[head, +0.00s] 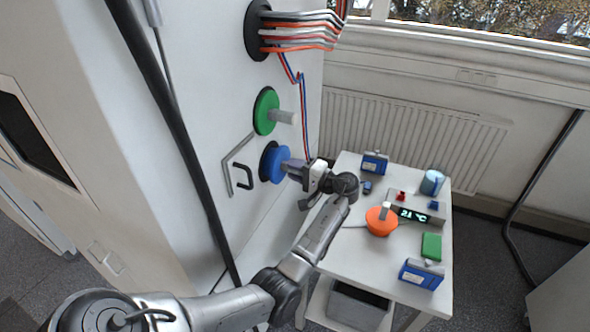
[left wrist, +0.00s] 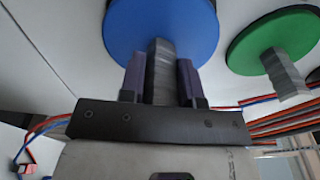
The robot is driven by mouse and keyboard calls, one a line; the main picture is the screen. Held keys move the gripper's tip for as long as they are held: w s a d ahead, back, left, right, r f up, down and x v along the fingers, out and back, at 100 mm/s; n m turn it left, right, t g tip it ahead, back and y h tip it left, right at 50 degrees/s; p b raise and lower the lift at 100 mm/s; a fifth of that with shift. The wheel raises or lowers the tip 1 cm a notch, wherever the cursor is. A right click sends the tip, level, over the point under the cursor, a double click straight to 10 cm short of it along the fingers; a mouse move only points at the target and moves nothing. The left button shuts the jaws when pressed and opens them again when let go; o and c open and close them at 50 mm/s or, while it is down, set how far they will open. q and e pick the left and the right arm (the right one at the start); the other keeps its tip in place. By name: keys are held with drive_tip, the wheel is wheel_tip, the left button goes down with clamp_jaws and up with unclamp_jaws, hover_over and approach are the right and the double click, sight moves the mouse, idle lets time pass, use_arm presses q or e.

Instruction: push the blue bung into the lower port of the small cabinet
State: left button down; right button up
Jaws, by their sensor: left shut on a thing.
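The blue bung (head: 280,164) is a round disc with a grey handle, at the lower port (head: 264,162) in the side of the white cabinet (head: 215,95). The port's dark rim shows behind the disc's left edge; I cannot tell how deep the bung sits. My left gripper (head: 292,168) is shut on its handle. In the left wrist view, the purple fingers (left wrist: 160,80) clasp the grey handle on both sides and the blue disc (left wrist: 165,25) is straight ahead. My right gripper is not in view.
A green bung (head: 265,111) with a handle sits just above, and cables (head: 300,32) leave a dark upper port. A bent handle (head: 243,176) is left of the blue bung. The white table (head: 350,250) at right carries an orange bung (head: 380,222), blue boxes and a display.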

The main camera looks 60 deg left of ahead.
sight(282, 165)
use_arm(q)
drive_tip(key=shift+p+x, duration=0.4)
drive_tip(key=shift+x, duration=1.15)
idle(0.8)
unclamp_jaws()
drive_tip(key=shift+s+d, duration=0.1)
idle(0.6)
drive_tip(key=shift+d, duration=0.15)
drive_tip(key=b+v, duration=0.1)
drive_tip(key=v, duration=0.9)
drive_tip(key=shift+w+d, duration=0.25)
idle(1.1)
idle(0.7)
